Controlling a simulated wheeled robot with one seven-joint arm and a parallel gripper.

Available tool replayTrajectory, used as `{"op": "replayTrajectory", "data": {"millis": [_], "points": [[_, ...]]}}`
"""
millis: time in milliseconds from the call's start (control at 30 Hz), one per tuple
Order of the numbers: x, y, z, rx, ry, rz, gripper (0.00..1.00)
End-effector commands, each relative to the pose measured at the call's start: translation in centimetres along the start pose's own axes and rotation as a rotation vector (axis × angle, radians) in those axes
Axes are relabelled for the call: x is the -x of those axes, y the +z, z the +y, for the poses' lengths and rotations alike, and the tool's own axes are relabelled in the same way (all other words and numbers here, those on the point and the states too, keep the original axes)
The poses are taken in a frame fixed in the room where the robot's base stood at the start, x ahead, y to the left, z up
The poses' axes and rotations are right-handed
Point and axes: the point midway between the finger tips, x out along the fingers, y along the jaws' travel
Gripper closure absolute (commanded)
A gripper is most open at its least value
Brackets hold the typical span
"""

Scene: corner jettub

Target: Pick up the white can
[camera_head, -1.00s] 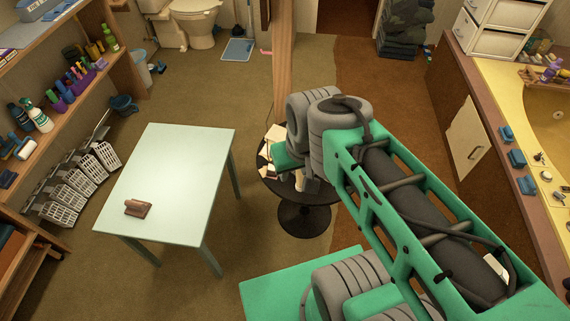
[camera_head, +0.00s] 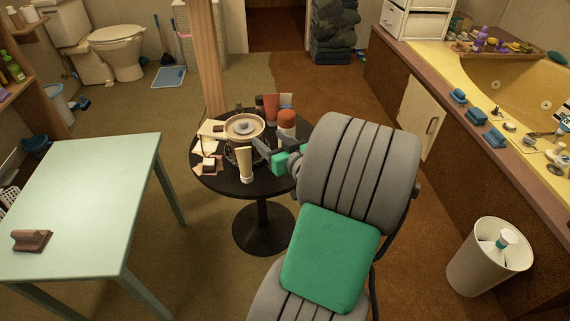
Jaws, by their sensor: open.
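A small white can (camera_head: 287,131) with an orange-red top stands upright on the round dark table (camera_head: 219,186), at its back right. My gripper (camera_head: 267,151) reaches over the table's right side, in front of and to the left of the can. It is open, and its grey fingers point left. Its far side is partly hidden by my arm. A cream tube (camera_head: 245,166) stands upright just left of the fingers. I cannot tell whether the fingers touch anything.
A round pot-like item (camera_head: 243,126), a reddish item (camera_head: 271,108) and pale boxes (camera_head: 208,132) crowd the round table. A wooden post (camera_head: 207,60) rises behind it. A pale green table (camera_head: 80,200) is at left, a waste bin (camera_head: 488,262) at right.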

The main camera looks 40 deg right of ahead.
Motion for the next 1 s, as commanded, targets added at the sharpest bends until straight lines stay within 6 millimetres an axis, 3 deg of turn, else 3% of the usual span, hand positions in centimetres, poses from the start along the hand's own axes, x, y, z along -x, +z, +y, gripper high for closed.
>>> {"op": "replayTrajectory", "data": {"millis": [33,100,200,467,900,1000], "points": [[0.4,2.1,2.7,-0.016,0.061,0.052,0.41],[0.4,2.6,5.0,-0.007,0.111,0.110,0.41],[-0.5,2.7,6.2,0.027,0.127,0.143,0.41],[-1.8,2.7,6.9,0.058,0.136,0.165,0.41],[-8.5,2.0,7.9,0.058,0.134,0.163,0.41],[-9.0,1.9,8.1,0.057,0.138,0.163,0.41]]}}
